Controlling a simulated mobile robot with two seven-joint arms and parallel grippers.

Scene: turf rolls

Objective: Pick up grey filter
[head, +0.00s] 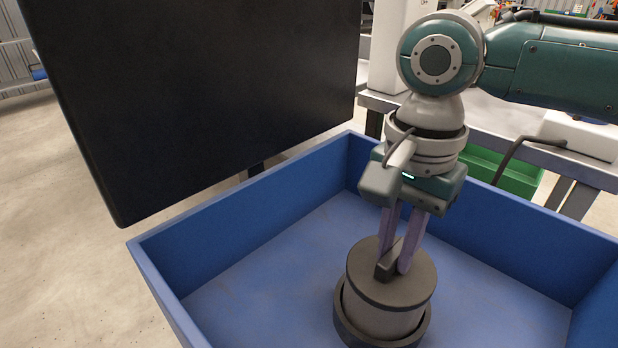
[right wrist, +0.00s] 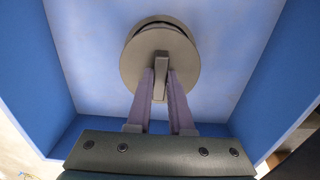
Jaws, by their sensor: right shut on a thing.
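The grey filter (head: 384,308) is a grey cylinder with a dark lid and a raised bar handle on top. It is inside the blue bin (head: 240,262), and its lower part has a dark ring. My right gripper (head: 392,264) reaches down from above, its two purple-grey fingers on either side of the handle and shut on it. In the right wrist view the filter's round lid (right wrist: 160,62) and the handle between the fingertips (right wrist: 160,92) show. I cannot tell whether the filter touches the bin floor. My left gripper is in neither view.
A large black panel (head: 215,95) stands behind the bin on the left. A grey table (head: 590,172) with a green crate (head: 500,172) below it is behind the bin at right. The bin walls surround the filter, and the visible bin floor around it is clear.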

